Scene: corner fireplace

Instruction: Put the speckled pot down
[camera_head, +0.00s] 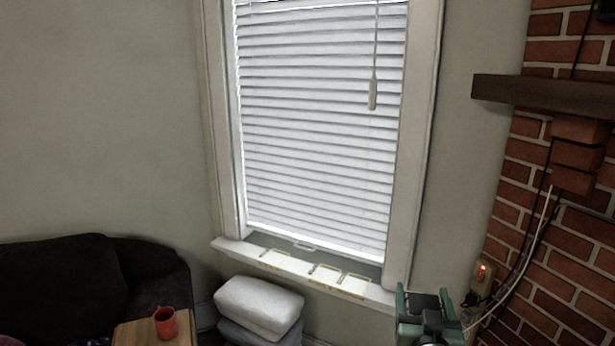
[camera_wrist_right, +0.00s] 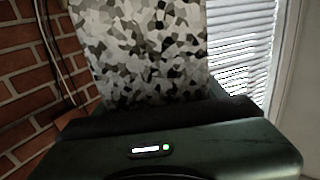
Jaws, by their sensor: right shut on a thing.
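The speckled pot (camera_wrist_right: 140,45) fills the upper middle of the right wrist view, patterned in black, grey and white patches. My right gripper (camera_wrist_right: 150,112) is shut on it; the pot rises directly beyond the gripper's dark body. In the head view my right gripper (camera_head: 425,298) is at the lower right, in front of the wall between window and brick. The pot's base is hidden. My left gripper is not in view.
A windowsill (camera_head: 300,268) with several small wire-like items runs below the blinds. White and grey cushions (camera_head: 258,306) are stacked beneath it. A wooden table (camera_head: 140,332) holds a red mug (camera_head: 165,322). A dark sofa (camera_head: 60,285) is left; a brick fireplace (camera_head: 560,250) with mantel (camera_head: 540,97) is right.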

